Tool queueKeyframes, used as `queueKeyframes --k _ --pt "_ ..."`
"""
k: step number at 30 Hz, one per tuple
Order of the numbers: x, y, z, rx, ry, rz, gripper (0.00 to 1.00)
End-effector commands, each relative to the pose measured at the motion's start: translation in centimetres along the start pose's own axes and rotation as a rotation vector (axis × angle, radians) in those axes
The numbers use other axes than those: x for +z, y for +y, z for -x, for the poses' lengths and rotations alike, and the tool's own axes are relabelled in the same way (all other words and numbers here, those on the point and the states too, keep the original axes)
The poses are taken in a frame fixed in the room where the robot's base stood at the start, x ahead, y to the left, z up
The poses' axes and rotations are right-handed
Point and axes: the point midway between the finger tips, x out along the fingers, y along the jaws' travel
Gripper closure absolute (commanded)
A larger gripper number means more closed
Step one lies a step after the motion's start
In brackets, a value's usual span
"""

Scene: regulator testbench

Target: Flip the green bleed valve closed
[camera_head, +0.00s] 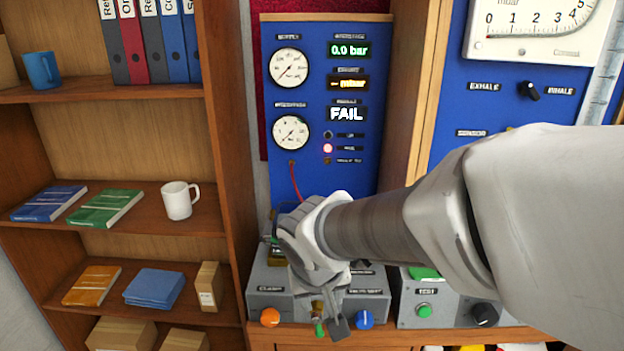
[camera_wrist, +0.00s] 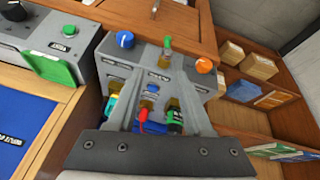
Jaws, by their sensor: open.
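The green bleed valve (camera_head: 319,329) is a small green-tipped lever on brass at the front of the grey bench unit, between an orange knob (camera_head: 270,317) and a blue knob (camera_head: 365,319). In the wrist view the green lever (camera_wrist: 167,42) stands out beyond the fingertips, between the same two knobs. My gripper (camera_head: 322,318) is open, its fingers reaching down around the valve area in the head view. In the wrist view my gripper (camera_wrist: 160,82) has its fingers apart with nothing held. I cannot tell whether a finger touches the lever.
Behind the bench unit stands a blue panel (camera_head: 349,170) with gauges and a FAIL display. A second grey unit with a green button (camera_head: 424,310) is at the right. A wooden shelf (camera_head: 150,235) with books and a mug (camera_head: 181,200) is at the left. Hose fittings (camera_wrist: 144,115) lie between my fingers.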

Motion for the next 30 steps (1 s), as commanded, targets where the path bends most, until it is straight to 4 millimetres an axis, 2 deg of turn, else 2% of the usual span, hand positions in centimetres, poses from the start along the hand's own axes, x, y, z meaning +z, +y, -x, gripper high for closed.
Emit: queueKeyframes --k 3,8,11,24,30 --pt "-0.2 -1.3 -0.9 -0.007 -0.002 0.016 0.49" --pt "-0.2 -1.5 -2.0 -0.007 -0.003 0.018 0.49" --pt "-0.1 -1.5 -3.6 -0.007 -0.005 0.016 0.49" --pt "0.0 -1.6 -13.0 -0.007 -0.006 0.018 0.49" --pt "-0.1 -1.6 -16.4 -0.007 -0.004 0.017 0.49"
